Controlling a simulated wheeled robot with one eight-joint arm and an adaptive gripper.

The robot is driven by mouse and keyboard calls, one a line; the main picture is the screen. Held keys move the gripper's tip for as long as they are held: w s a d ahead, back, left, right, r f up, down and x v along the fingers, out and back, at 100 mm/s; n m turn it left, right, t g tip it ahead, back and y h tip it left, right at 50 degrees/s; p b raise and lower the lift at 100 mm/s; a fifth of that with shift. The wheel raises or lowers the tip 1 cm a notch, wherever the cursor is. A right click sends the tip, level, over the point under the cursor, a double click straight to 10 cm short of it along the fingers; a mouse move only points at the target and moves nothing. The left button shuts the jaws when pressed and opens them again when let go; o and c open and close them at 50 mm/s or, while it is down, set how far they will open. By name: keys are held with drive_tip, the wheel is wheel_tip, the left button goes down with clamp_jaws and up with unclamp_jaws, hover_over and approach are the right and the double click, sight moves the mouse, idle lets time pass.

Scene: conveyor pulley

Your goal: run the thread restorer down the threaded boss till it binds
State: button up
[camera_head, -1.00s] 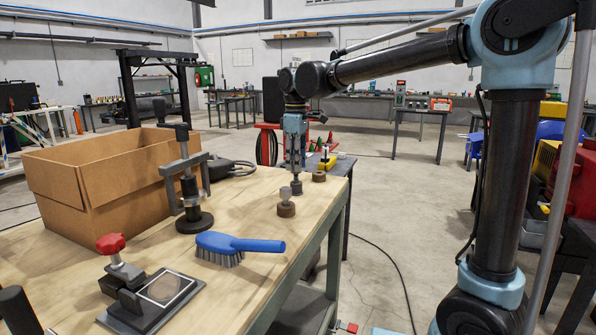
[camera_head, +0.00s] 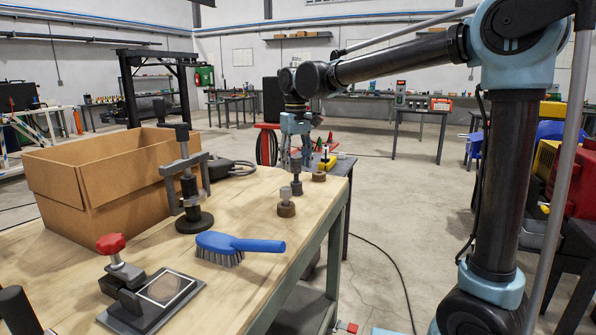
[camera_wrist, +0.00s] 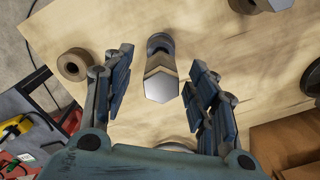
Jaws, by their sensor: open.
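A grey, hex-topped tool that I take for the thread restorer (camera_head: 296,187) stands upright near the table's right side. In the wrist view the restorer (camera_wrist: 161,86) lies between my fingers, with clear gaps on both sides. My gripper (camera_head: 295,163) is open above and around its top, pointing down; the wrist view shows the spread fingers (camera_wrist: 162,58). A darker round part (camera_wrist: 160,42) shows at its foot; I cannot tell whether this is the threaded boss.
A blue brush (camera_head: 240,245), a press-like stand (camera_head: 194,218), a red-knobbed fixture (camera_head: 125,270) and a cardboard box (camera_head: 105,190) occupy the wooden table (camera_head: 262,262). Its right edge is close to the tool. The wood just around the tool is mostly clear.

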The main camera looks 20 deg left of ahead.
drive_tip(key=shift+r, duration=3.5)
